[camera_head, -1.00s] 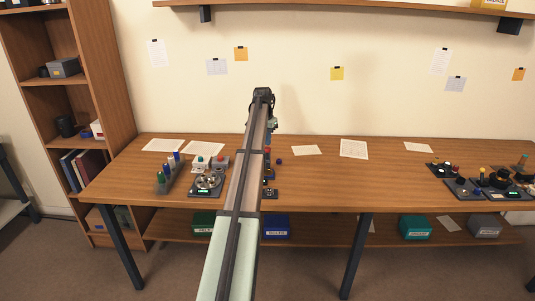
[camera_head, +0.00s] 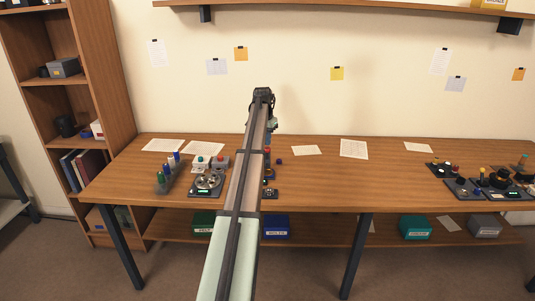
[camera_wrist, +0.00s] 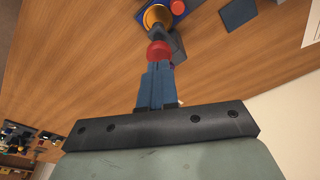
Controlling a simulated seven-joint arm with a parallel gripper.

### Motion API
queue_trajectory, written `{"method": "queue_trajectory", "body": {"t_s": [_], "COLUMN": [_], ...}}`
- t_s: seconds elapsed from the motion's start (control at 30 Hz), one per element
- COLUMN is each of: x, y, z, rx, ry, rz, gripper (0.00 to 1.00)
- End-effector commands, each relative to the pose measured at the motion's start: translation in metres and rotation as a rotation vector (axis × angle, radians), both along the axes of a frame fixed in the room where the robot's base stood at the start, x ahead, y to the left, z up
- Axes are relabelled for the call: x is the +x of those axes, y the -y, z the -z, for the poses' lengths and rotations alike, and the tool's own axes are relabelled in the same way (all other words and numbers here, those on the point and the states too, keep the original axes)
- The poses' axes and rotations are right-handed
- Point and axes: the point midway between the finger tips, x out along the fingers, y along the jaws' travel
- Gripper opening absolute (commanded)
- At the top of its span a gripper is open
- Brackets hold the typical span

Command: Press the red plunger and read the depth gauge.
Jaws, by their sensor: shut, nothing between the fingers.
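In the wrist view, my gripper (camera_wrist: 158,70) is shut, its two blue fingers together and empty. The red plunger (camera_wrist: 158,49), a rounded red knob, shows directly beyond the fingertips. The fingertips seem to meet or nearly meet its near side; I cannot tell whether they touch. A dark grey block (camera_wrist: 178,46) lies behind the knob. In the head view, my arm hides the gripper and most of this spot; a small red piece (camera_head: 267,151) shows at the arm's right edge. I cannot make out a depth gauge or any reading.
Beyond the knob, the wrist view shows a brass ring (camera_wrist: 157,16) and a dark flat plate (camera_wrist: 238,13). In the head view, a dial device with a green display (camera_head: 204,191) stands left of my arm. More devices (camera_head: 490,182) stand far right.

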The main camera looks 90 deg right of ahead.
Motion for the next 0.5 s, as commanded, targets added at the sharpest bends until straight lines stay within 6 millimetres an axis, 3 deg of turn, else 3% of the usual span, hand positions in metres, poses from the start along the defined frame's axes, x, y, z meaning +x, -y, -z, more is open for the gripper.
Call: {"method": "queue_trajectory", "body": {"t_s": [0.5], "x": [0.0000], "y": [-0.0002], "z": [0.0059], "rx": [0.001], "ry": [0.001], "rz": [0.000], "gripper": [0.00]}}
